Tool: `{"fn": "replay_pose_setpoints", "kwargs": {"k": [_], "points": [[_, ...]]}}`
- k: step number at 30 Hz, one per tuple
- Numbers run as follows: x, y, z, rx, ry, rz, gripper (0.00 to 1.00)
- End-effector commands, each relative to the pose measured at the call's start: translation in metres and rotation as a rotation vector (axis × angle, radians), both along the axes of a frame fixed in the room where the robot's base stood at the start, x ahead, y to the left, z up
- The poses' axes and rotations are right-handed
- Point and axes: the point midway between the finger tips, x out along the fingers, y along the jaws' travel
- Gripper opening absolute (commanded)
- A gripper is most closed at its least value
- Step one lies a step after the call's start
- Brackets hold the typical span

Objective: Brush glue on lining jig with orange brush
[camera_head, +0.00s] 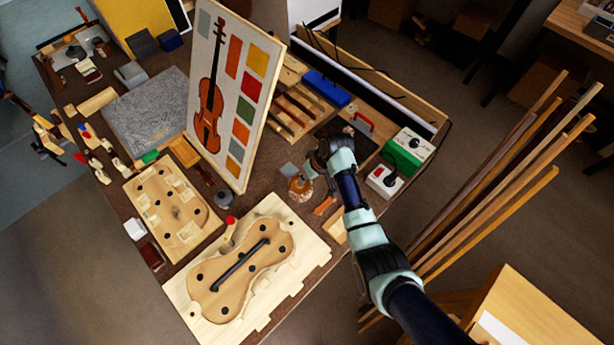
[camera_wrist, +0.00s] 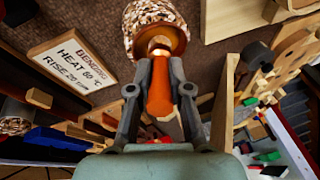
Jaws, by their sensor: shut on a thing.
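My gripper (camera_wrist: 160,75) is shut on the orange brush (camera_wrist: 159,95), whose orange handle lies between the two fingers in the wrist view. The brush's far end overlaps a round copper-coloured vessel with speckled contents (camera_wrist: 155,28); I cannot tell whether it is inside it. In the head view my gripper (camera_head: 312,172) is above the right part of the bench, beside a copper-brown pot (camera_head: 300,187). A violin-shaped wooden form on a pale board (camera_head: 236,283), possibly the lining jig, lies at the front, below and left of my gripper. It carries a black bar and several dark knobs.
A tall violin chart panel (camera_head: 231,95) stands left of my gripper. A second wooden form (camera_head: 170,206) lies farther left. A green box (camera_head: 407,151) and a white switch box (camera_head: 384,180) stand at the right. A lettered sign (camera_wrist: 73,65) shows in the wrist view.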

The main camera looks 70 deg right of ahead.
Motion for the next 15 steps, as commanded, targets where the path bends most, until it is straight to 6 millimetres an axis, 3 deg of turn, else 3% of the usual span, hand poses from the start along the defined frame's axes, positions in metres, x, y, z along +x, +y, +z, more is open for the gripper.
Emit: {"fn": "replay_pose_setpoints", "kwargs": {"k": [9,15], "points": [[-0.001,0.001,-0.002,0.002,0.004,0.0,0.0],[-0.001,0.001,0.015,0.002,0.002,0.0,0.0]]}}
